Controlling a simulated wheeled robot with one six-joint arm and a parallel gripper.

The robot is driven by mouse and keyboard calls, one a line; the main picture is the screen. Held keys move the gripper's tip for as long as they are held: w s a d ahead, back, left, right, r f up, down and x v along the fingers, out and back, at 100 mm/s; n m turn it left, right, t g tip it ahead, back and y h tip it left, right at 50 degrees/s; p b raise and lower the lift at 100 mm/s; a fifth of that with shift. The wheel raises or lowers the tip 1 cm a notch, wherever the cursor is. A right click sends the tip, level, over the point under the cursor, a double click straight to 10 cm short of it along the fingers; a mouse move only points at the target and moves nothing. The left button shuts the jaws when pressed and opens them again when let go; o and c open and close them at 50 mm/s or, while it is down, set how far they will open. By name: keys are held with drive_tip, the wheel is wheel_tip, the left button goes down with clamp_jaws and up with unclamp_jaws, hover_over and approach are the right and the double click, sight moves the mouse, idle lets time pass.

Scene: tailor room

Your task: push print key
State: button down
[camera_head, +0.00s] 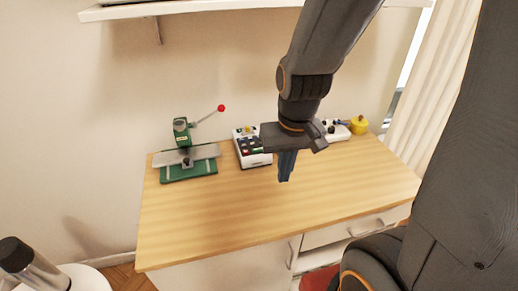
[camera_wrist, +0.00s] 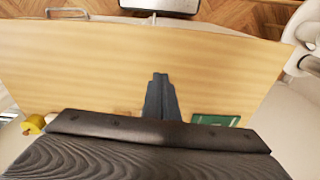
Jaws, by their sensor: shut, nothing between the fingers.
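A white device with several dark and coloured keys (camera_head: 251,146) stands near the back of the wooden table, probably the one with the print key. Which key is the print key is too small to tell. My gripper (camera_head: 286,178) points down with its fingers shut and empty, just right of and in front of this device, above the table. In the wrist view my shut gripper (camera_wrist: 160,77) shows over the bare tabletop, and the device does not show there, hidden behind my gripper body.
The wooden table (camera_head: 270,210) is clear in front. A green press with a red-knobbed lever (camera_head: 181,133) stands at the left. A white device (camera_head: 336,131) and a yellow pot (camera_head: 358,126) stand at the back right. A shelf (camera_head: 200,7) hangs above.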

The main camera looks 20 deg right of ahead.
drive_tip(key=m, duration=0.1)
drive_tip(key=m+t+y+p, duration=0.5)
drive_tip(key=m+t+y, duration=0.1)
drive_tip(key=m, duration=1.1)
hover_over(260, 150)
drive_tip(key=d, duration=0.1)
drive_tip(key=shift+s+r+g, duration=0.15)
drive_tip(key=shift+r+g, duration=0.15)
drive_tip(key=shift+r, duration=0.05)
drive_tip(key=shift+f, duration=0.1)
wheel_tip(260, 150, down, 7)
drive_tip(key=b, duration=0.4)
drive_tip(key=shift+f+b, duration=0.8)
drive_tip(key=shift+b, duration=0.2)
